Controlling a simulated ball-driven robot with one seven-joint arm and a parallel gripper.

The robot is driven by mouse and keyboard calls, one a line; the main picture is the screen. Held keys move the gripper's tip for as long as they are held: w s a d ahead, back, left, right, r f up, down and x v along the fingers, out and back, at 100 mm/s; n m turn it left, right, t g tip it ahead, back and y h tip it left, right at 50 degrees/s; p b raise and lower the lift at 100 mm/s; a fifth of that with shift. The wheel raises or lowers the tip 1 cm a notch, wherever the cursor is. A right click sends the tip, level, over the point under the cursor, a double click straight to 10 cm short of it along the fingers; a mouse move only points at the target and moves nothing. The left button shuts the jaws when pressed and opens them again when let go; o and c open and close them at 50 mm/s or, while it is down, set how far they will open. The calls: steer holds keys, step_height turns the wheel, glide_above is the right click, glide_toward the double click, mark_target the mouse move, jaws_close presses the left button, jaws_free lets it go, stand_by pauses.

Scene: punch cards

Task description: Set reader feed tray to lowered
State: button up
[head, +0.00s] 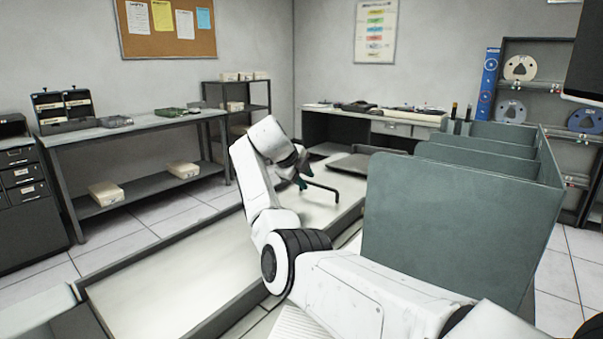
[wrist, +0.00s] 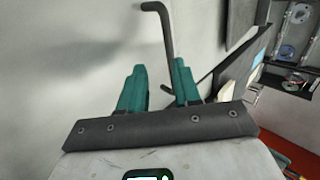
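My gripper (head: 301,182) is at the end of the white arm, above a pale flat surface (head: 320,208) in the middle of the head view. In the wrist view, its two teal fingers (wrist: 158,72) stand apart, open with nothing clearly held. A dark bent rod (head: 325,188), like a handle or lever, is just right of the fingers in the head view. In the wrist view the rod (wrist: 166,38) rises beyond the fingers, close to the right one; I cannot tell whether they touch. I cannot identify the feed tray with certainty; a dark flat tray-like plate (head: 368,164) lies behind the rod.
A green-grey divided bin (head: 450,220) stands close on the right. A long, pale-floored trough (head: 180,290) with dark edges lies at front left. A workbench (head: 140,127) is at left, a desk (head: 350,117) at the back, and a reel shelf (head: 545,85) at right.

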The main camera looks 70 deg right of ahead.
steer(key=shift+v, duration=1.45)
steer(key=shift+s+d+r, duration=0.15)
steer(key=shift+d+r, duration=0.05)
steer(key=shift+d, duration=0.05)
steer(key=shift+a, duration=0.1)
